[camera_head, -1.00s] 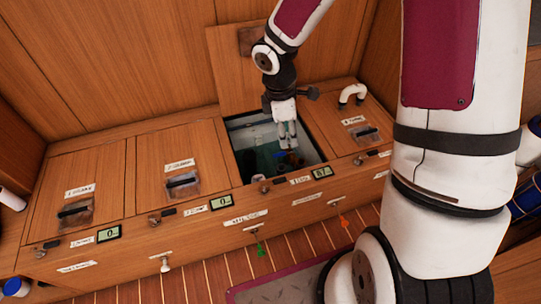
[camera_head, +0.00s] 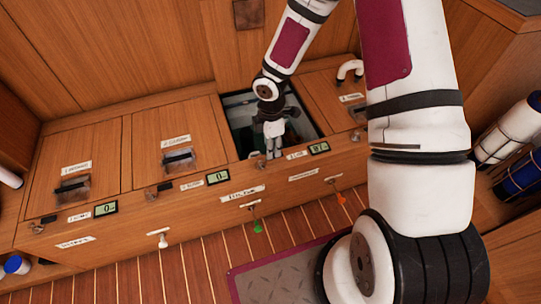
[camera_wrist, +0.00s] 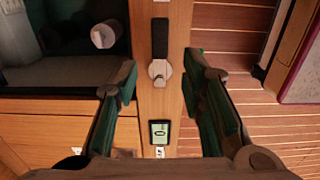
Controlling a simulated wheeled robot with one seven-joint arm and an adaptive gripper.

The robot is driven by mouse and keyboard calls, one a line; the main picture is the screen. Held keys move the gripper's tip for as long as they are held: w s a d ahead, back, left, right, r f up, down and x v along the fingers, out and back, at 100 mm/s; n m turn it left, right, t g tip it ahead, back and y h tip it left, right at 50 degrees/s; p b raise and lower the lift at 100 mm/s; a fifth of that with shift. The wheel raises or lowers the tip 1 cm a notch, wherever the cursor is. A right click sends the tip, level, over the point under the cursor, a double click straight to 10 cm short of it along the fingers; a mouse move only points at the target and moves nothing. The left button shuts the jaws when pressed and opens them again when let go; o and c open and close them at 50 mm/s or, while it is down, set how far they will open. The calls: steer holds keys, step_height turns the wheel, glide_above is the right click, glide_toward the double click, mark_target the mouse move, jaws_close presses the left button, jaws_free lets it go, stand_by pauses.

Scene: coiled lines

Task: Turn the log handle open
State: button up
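The handle nearest my gripper shows in the wrist view as a round silver turning piece (camera_wrist: 158,71) on the wooden front strip, with a black bar directly above it. I cannot read a label there that names it as the log handle. My gripper (camera_wrist: 162,74) is open, one finger on each side of the strip, with the silver piece between them. I see no contact with it. In the head view my gripper (camera_head: 274,152) is at the front edge of the open compartment (camera_head: 240,108) and hides part of that edge.
Small displays sit along the strip, one below the handle in the wrist view (camera_wrist: 159,132) and another to my gripper's right in the head view (camera_head: 318,148). Closed lids (camera_head: 170,145) lie to the left. A white curved pipe (camera_head: 350,69) stands at the right.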

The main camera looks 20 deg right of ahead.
steer(key=shift+f+b, duration=0.75)
steer(key=shift+f, duration=1.35)
jaws_close()
